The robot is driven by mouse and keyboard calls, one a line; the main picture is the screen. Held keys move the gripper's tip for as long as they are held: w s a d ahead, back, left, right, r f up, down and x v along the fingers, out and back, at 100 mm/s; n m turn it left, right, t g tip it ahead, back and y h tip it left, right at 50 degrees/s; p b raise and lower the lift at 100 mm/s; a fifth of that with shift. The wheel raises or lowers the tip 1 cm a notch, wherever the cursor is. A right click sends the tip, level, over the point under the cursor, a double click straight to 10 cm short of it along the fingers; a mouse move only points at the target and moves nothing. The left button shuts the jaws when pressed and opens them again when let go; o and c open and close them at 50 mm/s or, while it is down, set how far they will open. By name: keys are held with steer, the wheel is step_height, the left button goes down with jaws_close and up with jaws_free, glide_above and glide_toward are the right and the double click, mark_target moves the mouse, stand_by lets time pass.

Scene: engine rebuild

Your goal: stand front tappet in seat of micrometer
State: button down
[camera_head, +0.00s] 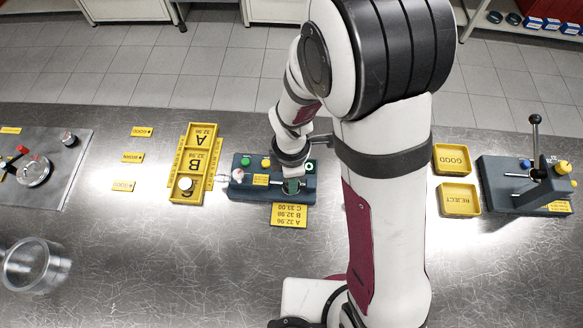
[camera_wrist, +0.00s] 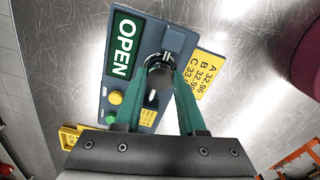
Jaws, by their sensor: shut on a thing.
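The micrometer (camera_head: 240,188) is a dark block with green and yellow buttons at mid-table in the head view. In the wrist view its body (camera_wrist: 178,38) carries a green OPEN display. My gripper (camera_wrist: 161,76) is shut on a shiny metal cylinder (camera_wrist: 157,80), apparently the front tappet, held between green fingers. In the head view my gripper (camera_head: 291,187) is over the right part of the micrometer, where it hides the tappet and most of the seat. I cannot tell whether the tappet touches the seat.
A yellow sorting tray (camera_head: 187,160) marked A and B stands left of the micrometer, with a pale round part (camera_head: 185,184) in its front end. GOOD (camera_head: 452,160) and REJECT (camera_head: 460,200) trays and a lever fixture (camera_head: 520,190) stand right. A clear cylinder (camera_head: 30,265) is front left.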

steer(key=shift+c, duration=2.1)
jaws_free()
